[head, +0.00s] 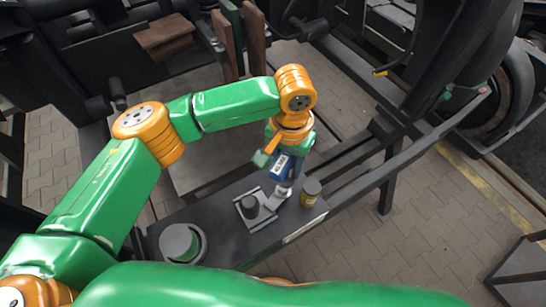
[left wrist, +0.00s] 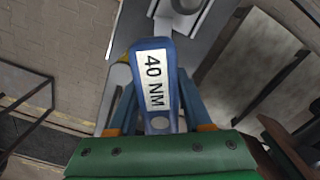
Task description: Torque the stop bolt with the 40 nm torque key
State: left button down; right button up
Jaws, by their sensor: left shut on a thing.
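The 40 Nm torque key (head: 281,167) has a blue handle with a white label. The label reads "40 NM" in the left wrist view (left wrist: 155,80). My left gripper (head: 275,158) is shut on this handle above the right part of a dark narrow bench (head: 225,235). The key's grey end points down toward the bench top; I cannot tell whether it touches anything there. In the left wrist view the handle lies between the blue fingers of my left gripper (left wrist: 155,118). I cannot make out the stop bolt. My right gripper is not in view.
On the bench, a dark round piece sits on a square grey plate (head: 265,213). A dark jar with a yellowish band (head: 311,192) stands right of the key. A grey-green cylinder (head: 178,240) stands at the left. Dark frame beams (head: 365,165) run behind.

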pick_arm(q)
jog(key=shift+a, duration=0.25)
jog(key=shift+d+r+p, duration=0.15)
jog(key=shift+r+p, duration=0.1)
jog(key=shift+p, duration=0.2)
jog(key=shift+f, duration=0.7)
notch_tip(320, 180, down, 2)
jog(key=shift+f+b, duration=0.25)
jog(key=shift+b, duration=0.15)
jog(key=shift+f+b, duration=0.6)
jog(key=shift+f, duration=1)
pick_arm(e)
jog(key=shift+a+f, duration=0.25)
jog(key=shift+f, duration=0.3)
pick_arm(q)
jog(key=shift+r+m+p, duration=0.15)
jog(key=shift+m+p, duration=0.35)
jog(key=shift+m, duration=0.5)
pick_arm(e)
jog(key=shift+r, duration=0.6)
